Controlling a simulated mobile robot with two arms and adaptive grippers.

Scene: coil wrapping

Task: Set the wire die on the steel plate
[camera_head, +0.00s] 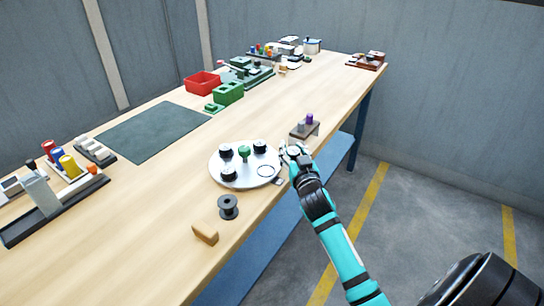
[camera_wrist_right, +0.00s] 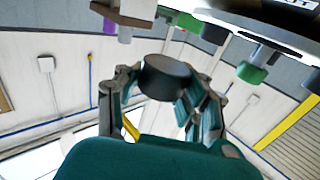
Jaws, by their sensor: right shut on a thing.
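The round steel plate (camera_head: 244,181) lies on the wooden table near its right edge. It carries several black-knobbed pieces, a green-topped piece (camera_head: 244,153) and an empty ring mark (camera_head: 265,171) on its right side. My right gripper (camera_head: 289,154) is just right of the plate, close above the table edge. In the right wrist view its fingers are shut on a dark round cylinder (camera_wrist_right: 167,77), which looks like the wire die. The plate (camera_wrist_right: 262,36) shows upside down at the upper right there, apart from the cylinder. In the head view the held piece is mostly hidden. My left gripper is not in view.
A small stand (camera_head: 304,131) with a purple and a grey peg is just behind my right gripper. A dark spool (camera_head: 228,207) and a wooden block (camera_head: 205,234) lie in front of the plate. A dark green mat (camera_head: 150,132) lies beyond it, with bare table between.

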